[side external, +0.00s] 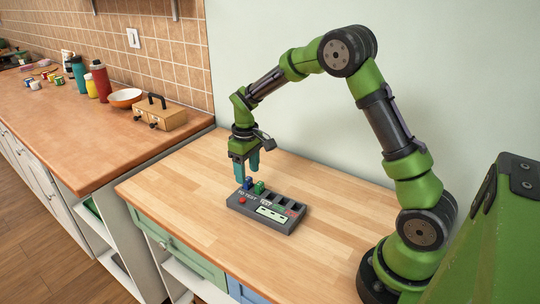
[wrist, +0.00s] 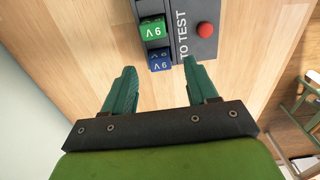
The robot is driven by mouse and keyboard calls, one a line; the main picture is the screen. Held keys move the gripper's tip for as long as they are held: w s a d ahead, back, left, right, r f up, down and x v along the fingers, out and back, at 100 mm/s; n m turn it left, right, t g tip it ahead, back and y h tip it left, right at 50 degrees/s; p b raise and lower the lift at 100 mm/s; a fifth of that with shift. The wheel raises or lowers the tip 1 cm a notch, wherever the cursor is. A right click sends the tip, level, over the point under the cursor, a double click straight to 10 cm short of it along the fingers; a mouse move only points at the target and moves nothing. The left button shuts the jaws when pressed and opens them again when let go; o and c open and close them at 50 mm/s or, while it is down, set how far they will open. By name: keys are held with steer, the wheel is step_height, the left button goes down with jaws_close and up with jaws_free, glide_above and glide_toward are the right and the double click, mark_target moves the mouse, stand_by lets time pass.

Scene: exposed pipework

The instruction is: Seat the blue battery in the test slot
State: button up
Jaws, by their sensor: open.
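The blue battery (side external: 248,183) stands at the far-left end of the grey tester's "TO TEST" row. In the wrist view the blue battery (wrist: 160,58), marked 9V, is nearest my gripper. A green 9V battery (side external: 259,187) stands beside it and shows in the wrist view (wrist: 152,27). The grey tester (side external: 240,208) lies on the wooden worktop, with dark empty slots (side external: 279,199) to the right of the batteries. I cannot tell for sure which is the test slot. My gripper (side external: 246,176) is open and empty, pointing down just above the blue battery.
A red button (side external: 242,200) sits on the tester's front left, also in the wrist view (wrist: 205,29). The worktop (side external: 190,190) around it is clear.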

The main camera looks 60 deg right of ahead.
mark_target(248, 185)
step_height(248, 185, down, 2)
steer(key=shift+f, duration=0.15)
jaws_close()
stand_by(0.3)
